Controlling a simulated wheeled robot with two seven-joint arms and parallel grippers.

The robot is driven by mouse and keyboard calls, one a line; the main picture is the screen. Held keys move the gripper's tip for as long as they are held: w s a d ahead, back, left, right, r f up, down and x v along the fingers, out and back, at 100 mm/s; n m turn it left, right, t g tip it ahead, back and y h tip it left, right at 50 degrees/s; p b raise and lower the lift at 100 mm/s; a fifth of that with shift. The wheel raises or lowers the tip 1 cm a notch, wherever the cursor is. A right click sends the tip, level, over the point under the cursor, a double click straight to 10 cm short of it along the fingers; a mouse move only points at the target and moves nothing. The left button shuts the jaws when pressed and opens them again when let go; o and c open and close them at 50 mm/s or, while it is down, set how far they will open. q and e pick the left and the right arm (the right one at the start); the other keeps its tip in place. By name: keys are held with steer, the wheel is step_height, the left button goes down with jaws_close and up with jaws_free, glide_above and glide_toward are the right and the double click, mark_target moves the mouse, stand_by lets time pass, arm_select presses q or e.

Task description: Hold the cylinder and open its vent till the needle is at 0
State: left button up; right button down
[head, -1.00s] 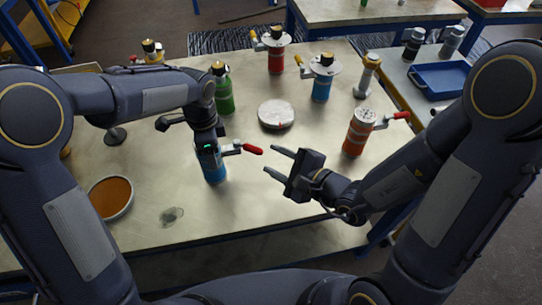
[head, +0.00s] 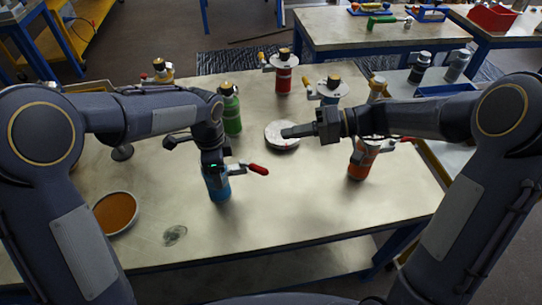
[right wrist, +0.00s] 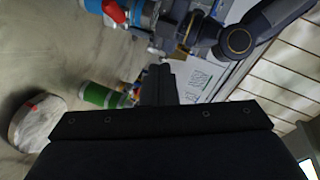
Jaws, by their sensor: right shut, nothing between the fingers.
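A blue cylinder (head: 217,190) stands upright on the table at centre left. A vent lever with a red handle (head: 258,169) sticks out to its right. My left gripper (head: 214,163) is at the cylinder's top; its fingers are hidden, so its grip cannot be told. The needle cannot be made out. My right gripper (head: 286,132) is shut and empty, to the right of and beyond the lever, apart from it. Its closed fingers (right wrist: 158,84) show in the right wrist view, where a red lever (right wrist: 113,11) also shows at the top.
A white round disc (head: 275,144) lies close to the right gripper's tips. An orange cylinder (head: 359,170) with a red lever stands under my right forearm. Green (head: 232,117), red (head: 284,82) and blue (head: 329,98) vessels stand behind. The front right tabletop is clear.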

steer(key=w+d+n+g+h, duration=0.2)
steer(key=d+n+h, duration=0.1)
steer(key=d+n, duration=0.15)
glide_toward(254, 168)
steer(key=w+a, duration=0.3)
steer(key=shift+s+a+f, duration=0.35)
steer(key=shift+s+f, duration=0.2)
steer(key=shift+f, duration=0.15)
steer(key=shift+s+a+f, duration=0.35)
steer(key=shift+s+f, duration=0.15)
steer(key=shift+f, duration=0.2)
